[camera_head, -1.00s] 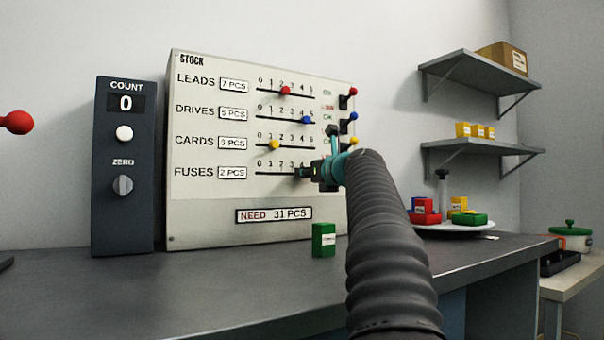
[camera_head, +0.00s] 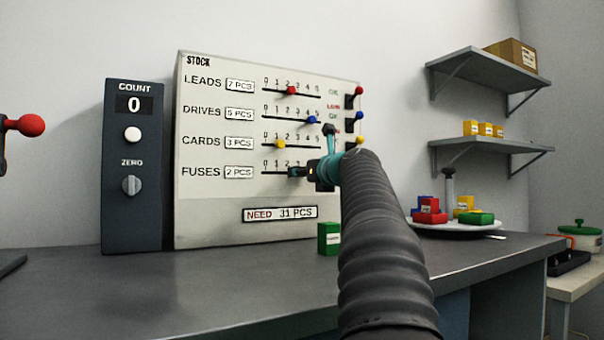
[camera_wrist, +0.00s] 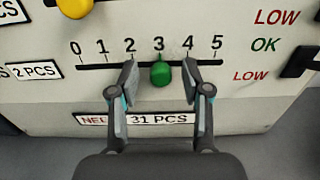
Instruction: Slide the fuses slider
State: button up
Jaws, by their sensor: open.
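The fuses slider is a green knob (camera_wrist: 161,75) at about the 3 mark on the bottom slot of the stock panel (camera_head: 215,225). In the head view the knob is hidden behind my gripper (camera_head: 297,172). In the wrist view my gripper (camera_wrist: 160,85) is open, with one finger on each side of the knob and a gap on both sides. The fuses label (camera_head: 239,172) reads 2 PCS.
Red, blue and yellow knobs sit on the slots above; the yellow cards knob (camera_wrist: 75,7) is closest. A green box (camera_head: 328,238) stands on the bench (camera_head: 200,290) below the panel. A count box (camera_head: 133,215) showing 0 stands to the left. A plate (camera_head: 452,231) of coloured blocks is at right.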

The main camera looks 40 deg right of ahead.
jog(key=s+a, duration=0.1)
jog(key=s, duration=1.1)
jog(key=shift+a, duration=0.3)
